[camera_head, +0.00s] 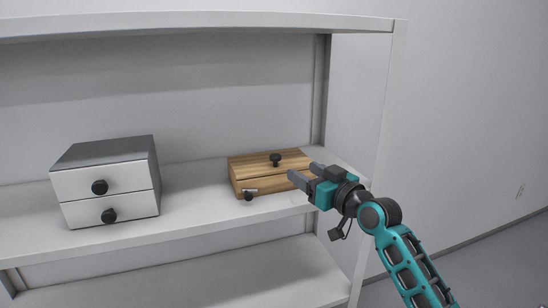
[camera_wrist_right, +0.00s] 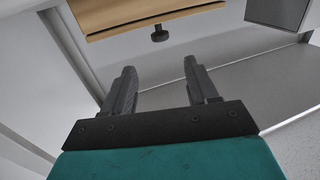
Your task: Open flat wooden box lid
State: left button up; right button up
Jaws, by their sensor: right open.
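A flat wooden box (camera_head: 262,185) with striped grain sits on the middle shelf, right of centre in the head view. Its lid (camera_head: 250,162) lies down on it and looks closed. A black knob (camera_head: 276,159) stands on the lid, and another dark knob (camera_head: 249,196) is low on the front. Part of the wooden box (camera_wrist_right: 150,16) and one dark knob (camera_wrist_right: 159,35) show in the wrist view. My right gripper (camera_head: 303,173) is open and empty at the box's right end; its fingers (camera_wrist_right: 160,68) point toward the box. My left gripper is out of view.
A grey-topped white two-drawer cabinet (camera_head: 105,182) with black knobs stands left on the same shelf (camera_head: 200,212). A shelf board (camera_head: 200,22) lies above, and a right-hand post (camera_head: 385,100) stands near my arm. The shelf between cabinet and box is clear.

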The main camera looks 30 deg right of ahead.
aim_at(279, 158)
jog(key=w, duration=1.2)
jog(key=shift+w+a+f, duration=0.1)
jog(key=shift+w+a, duration=0.1)
jog(key=shift+w, duration=0.1)
jog(key=shift+c, duration=0.2)
grip_shut()
